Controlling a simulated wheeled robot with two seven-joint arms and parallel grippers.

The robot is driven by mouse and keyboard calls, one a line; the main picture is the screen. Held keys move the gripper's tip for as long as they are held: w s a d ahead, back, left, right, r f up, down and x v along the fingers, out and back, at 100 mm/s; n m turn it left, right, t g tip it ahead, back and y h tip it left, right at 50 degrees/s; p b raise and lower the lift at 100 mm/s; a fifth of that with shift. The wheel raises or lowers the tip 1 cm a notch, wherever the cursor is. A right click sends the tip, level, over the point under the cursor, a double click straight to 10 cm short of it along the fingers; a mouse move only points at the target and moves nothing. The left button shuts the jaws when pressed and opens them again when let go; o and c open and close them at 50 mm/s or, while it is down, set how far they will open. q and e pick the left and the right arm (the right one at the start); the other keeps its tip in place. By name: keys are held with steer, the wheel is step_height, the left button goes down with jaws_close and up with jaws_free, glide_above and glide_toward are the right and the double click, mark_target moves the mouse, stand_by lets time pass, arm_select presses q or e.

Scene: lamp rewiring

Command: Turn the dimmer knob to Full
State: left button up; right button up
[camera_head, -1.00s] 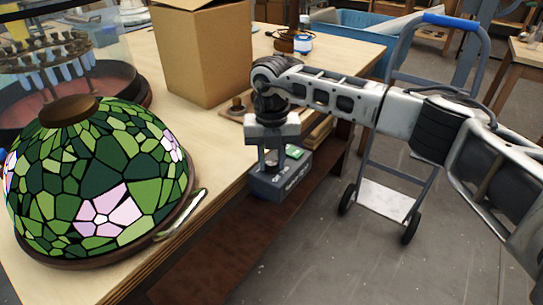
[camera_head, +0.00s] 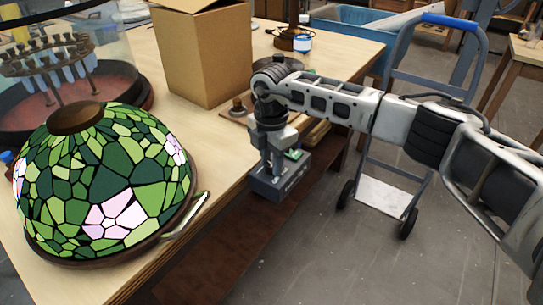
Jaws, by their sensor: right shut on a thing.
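The dimmer is a blue-grey box (camera_head: 284,184) with lettering on its front and a small green patch (camera_head: 294,154) on top, at the bench's right edge. My right gripper (camera_head: 273,166) points down onto the top of the box. It is shut on the dimmer knob, which the fingers hide. I cannot read the knob's setting. My left gripper is not in view.
A green stained-glass lampshade (camera_head: 105,185) sits on the wooden bench (camera_head: 210,165) at left, a silver tool (camera_head: 187,217) beside it. A cardboard box (camera_head: 203,52) stands behind. A hand truck (camera_head: 385,200) stands on the floor at right.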

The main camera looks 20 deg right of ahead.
mark_target(271, 164)
steer(key=m, duration=0.1)
steer(key=m+p, duration=0.1)
steer(key=shift+r+m, duration=0.2)
steer(key=shift+m, duration=0.1)
steer(key=shift+w+m, duration=0.1)
steer(key=shift+m, duration=0.7)
arm_select(q)
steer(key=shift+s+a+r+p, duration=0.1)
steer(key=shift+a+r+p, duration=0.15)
steer(key=shift+p, duration=0.1)
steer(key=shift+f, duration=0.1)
arm_select(e)
steer(key=shift+f+m, duration=0.1)
steer(key=shift+m, duration=0.3)
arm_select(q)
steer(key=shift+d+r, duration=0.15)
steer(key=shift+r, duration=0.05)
arm_select(e)
steer(key=o, duration=1)
steer(key=shift+c, duration=0.2)
arm_select(q)
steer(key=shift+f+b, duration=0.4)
steer(key=shift+b, duration=0.4)
arm_select(e)
step_height(271, 164, up, 16)
